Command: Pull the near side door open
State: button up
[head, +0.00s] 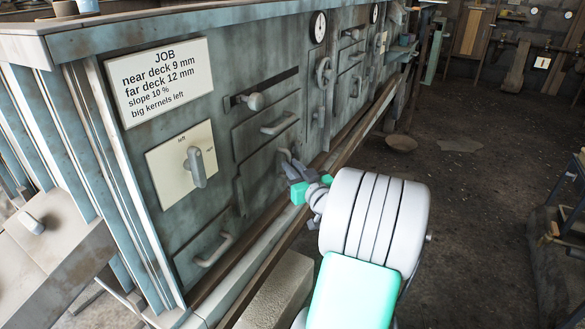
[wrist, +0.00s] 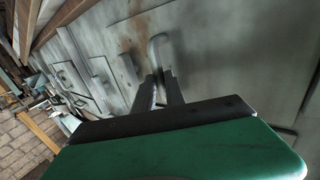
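A grey-green machine side fills the head view, with several panels and bar handles. My gripper (head: 292,166) is at a handle (head: 284,155) on a middle panel (head: 258,172), which looks closed. In the wrist view, my gripper's two dark fingers (wrist: 160,77) stand apart and point at the panel. A curved handle (wrist: 154,48) runs down to between their tips. I cannot tell whether the fingers press on it. Another closed panel, lower and nearer, carries its own handle (head: 214,249). Which panel is the near side door is not marked.
A job sign (head: 155,80) and a plate with a left-marked selector lever (head: 195,165) are on the machine's near end. A rail (head: 257,249) runs along its foot. A pale block (head: 280,290) lies below. Open floor (head: 460,200) spreads to the right.

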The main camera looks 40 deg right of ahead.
grip_shut()
dwell(0.8)
jog(key=shift+s, duration=0.1)
